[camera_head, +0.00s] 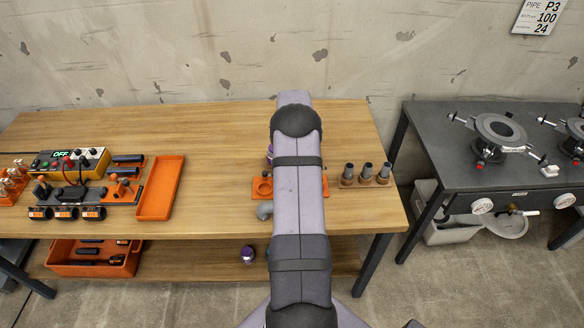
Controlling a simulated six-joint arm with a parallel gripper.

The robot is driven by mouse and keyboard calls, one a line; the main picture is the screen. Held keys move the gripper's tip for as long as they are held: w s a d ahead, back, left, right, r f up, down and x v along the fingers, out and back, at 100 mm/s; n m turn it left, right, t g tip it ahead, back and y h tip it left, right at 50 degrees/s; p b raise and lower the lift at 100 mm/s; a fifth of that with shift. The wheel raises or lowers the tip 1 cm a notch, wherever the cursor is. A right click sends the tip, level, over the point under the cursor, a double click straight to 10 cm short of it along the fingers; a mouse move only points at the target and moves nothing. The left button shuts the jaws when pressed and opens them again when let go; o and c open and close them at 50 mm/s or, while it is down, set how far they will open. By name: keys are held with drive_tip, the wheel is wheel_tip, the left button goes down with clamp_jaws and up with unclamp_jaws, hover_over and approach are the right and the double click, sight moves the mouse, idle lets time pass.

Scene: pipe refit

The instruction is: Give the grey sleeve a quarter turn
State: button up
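Three dark grey upright cylinders, (348,171), (366,172) and (384,171), stand in a row right of my arm, on brown-orange bases. I cannot tell whether one of them is the grey sleeve; it may be hidden behind my arm. An orange fixture (262,188) with a round opening shows on the left side of my arm, and part of it shows on the right. A small grey rounded piece (265,211) sits just in front of it; I cannot tell what it is. My arm covers the middle of the bench, and my gripper is not visible.
The wooden bench (215,160) has clear room left of my arm. An empty orange tray (160,188), a box reading OFF (70,160) and black fittings (66,212) lie left. An orange crate (92,258) is on the shelf below. A dark table (450,150) stands right.

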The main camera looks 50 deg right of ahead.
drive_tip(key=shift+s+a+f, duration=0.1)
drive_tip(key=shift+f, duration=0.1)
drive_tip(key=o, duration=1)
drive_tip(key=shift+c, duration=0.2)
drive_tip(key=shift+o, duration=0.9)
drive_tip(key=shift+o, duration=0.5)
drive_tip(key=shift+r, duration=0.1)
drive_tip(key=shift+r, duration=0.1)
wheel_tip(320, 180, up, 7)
drive_tip(key=p, duration=0.4)
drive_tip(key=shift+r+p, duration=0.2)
drive_tip(key=shift+p, duration=0.2)
